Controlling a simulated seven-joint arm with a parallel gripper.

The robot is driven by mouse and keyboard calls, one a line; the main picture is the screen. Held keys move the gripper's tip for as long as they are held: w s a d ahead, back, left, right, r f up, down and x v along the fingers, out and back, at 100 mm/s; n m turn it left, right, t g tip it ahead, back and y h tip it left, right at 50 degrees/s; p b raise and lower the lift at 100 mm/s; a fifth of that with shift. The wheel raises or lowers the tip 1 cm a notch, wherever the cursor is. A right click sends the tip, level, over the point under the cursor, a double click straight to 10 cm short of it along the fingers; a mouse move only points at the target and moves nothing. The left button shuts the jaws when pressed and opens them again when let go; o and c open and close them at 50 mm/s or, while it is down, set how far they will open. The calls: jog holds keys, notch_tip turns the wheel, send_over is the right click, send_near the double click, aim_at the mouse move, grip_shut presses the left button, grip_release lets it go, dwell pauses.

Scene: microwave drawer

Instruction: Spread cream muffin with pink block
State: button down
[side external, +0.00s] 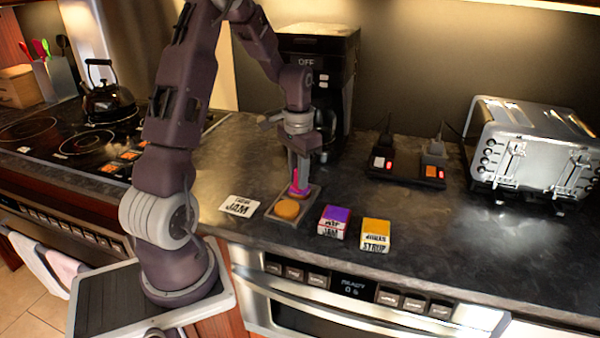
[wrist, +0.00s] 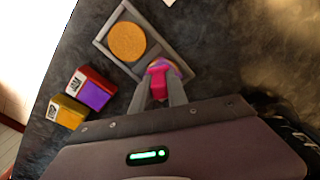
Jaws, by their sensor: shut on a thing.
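My gripper (side external: 300,182) points down over the far part of a small grey tray (side external: 276,212). It is shut on a pink block (wrist: 158,80), which also shows between the fingers in the side view (side external: 296,183). Right below the block is a round item with a pink-purple top (side external: 299,190), partly hidden by the fingers; its edge shows in the wrist view (wrist: 176,70). I cannot tell for sure whether the block touches it. A plain orange-tan round muffin (side external: 288,209) lies in the tray's near compartment, uncovered in the wrist view (wrist: 127,41).
Right of the tray stand a purple-topped box (side external: 334,222) and a yellow-topped box (side external: 376,234). A white labelled piece (side external: 240,207) lies to the left. A coffee maker (side external: 320,75) stands close behind my gripper. Switch boxes (side external: 405,168) and a toaster (side external: 530,150) are farther right.

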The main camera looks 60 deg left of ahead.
jog(key=shift+w+a, duration=0.5)
jog(key=shift+s+d, duration=0.55)
jog(key=shift+s, duration=0.05)
jog(key=shift+r, duration=4.05)
